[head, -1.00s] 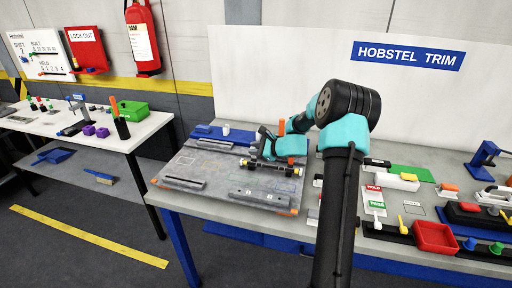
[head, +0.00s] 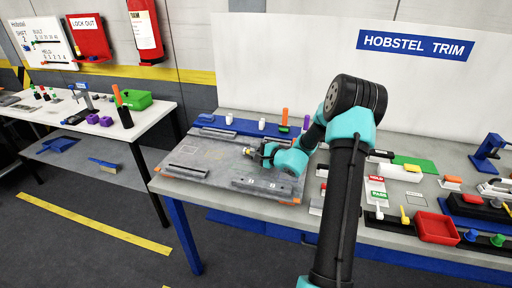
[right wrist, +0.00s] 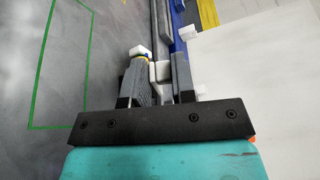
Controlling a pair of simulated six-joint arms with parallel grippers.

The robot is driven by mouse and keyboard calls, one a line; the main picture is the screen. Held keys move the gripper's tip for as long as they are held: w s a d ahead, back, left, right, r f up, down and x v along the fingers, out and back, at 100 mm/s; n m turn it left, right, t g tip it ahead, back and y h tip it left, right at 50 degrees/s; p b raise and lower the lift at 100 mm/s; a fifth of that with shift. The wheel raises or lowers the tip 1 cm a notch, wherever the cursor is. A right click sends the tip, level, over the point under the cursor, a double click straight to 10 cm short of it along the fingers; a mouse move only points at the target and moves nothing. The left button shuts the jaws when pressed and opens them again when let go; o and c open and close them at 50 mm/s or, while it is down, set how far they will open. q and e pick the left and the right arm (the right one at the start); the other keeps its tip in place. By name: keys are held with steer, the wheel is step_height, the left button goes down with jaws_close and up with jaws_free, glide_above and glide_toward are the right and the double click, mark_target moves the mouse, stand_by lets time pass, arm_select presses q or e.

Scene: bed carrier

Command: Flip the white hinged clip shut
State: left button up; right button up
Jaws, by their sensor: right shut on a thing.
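In the right wrist view, a small white piece (right wrist: 160,71), which looks like the white hinged clip, sits between the two fingers of my right gripper (right wrist: 158,82). The fingers are shut on it. A dark bar runs away from the gripper just beyond it. I cannot tell the angle of the clip's flap. In the head view my right gripper (head: 255,152) is low over the grey board (head: 215,150), near its right side, and covers the clip. A small yellowish part shows at the fingertips. My left gripper is not in view.
A blue rail (head: 232,124) along the board's back edge carries white pieces (head: 262,124), an orange-handled tool (head: 284,117) and a purple piece. Right of my arm lie a red tray (head: 437,228) and a green mat (head: 418,166). The board's left half is mostly clear.

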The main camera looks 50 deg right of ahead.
steer(key=shift+s+a+f+n+t, duration=0.15)
steer(key=shift+f+n+t, duration=0.3)
steer(key=shift+n, duration=0.45)
steer(key=shift+f, duration=0.1)
steer(key=o, duration=0.8)
steer(key=shift+a, duration=0.1)
steer(key=shift+f, duration=0.15)
